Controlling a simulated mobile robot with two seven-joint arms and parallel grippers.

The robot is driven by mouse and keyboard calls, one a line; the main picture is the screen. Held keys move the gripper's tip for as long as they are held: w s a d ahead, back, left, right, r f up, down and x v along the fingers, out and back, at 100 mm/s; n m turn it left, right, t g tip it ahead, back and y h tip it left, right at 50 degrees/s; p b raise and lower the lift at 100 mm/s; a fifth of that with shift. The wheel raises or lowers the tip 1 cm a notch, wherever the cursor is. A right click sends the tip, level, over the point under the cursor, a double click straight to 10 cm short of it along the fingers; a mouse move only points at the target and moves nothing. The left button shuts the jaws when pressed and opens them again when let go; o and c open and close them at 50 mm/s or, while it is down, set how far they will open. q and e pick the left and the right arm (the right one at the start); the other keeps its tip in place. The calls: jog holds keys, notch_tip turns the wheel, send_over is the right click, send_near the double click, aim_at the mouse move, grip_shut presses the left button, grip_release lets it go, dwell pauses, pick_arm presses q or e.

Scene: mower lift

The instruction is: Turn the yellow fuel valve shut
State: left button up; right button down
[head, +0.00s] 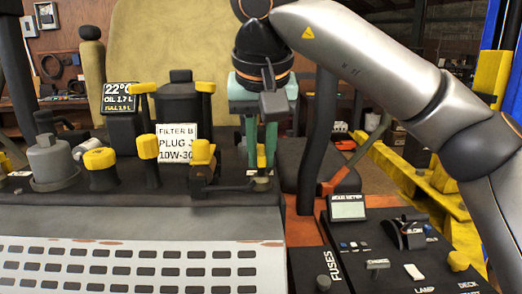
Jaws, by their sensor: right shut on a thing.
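My right gripper (257,165) reaches down from my arm at the upper right, its green fingers pointing down at the dark engine deck. It is shut on a small yellow part, which I take to be the yellow fuel valve (261,157); the fingers hide much of it. A dark bar and a small fitting show just below the fingertips. How far the valve is turned cannot be told. My left gripper is not in view.
Left of the gripper stand yellow-topped parts (202,152), a yellow knob (100,158), a grey canister (50,160) and a white filter label (177,143). A slotted pale panel (140,265) lies in front. A control console (385,245) is at the right.

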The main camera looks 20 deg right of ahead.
jog(key=shift+m, duration=0.4)
jog(key=m+h, duration=0.1)
jog(key=m, duration=0.3)
jog(key=shift+g+h, duration=0.3)
jog(key=shift+h, duration=0.1)
jog(key=m, duration=0.2)
jog(key=m+g+h, duration=0.1)
jog(key=m, duration=0.1)
jog(key=shift+m+g, duration=0.3)
jog(key=m, duration=0.2)
jog(key=m+g, duration=0.1)
jog(key=m, duration=0.1)
jog(key=shift+r+m+g+h, duration=0.1)
jog(key=shift+m+g+h, duration=0.2)
jog(key=shift+m+g, duration=0.7)
jog(key=shift+m, duration=1.2)
jog(key=c, duration=0.9)
grip_release()
jog(key=shift+o, duration=0.2)
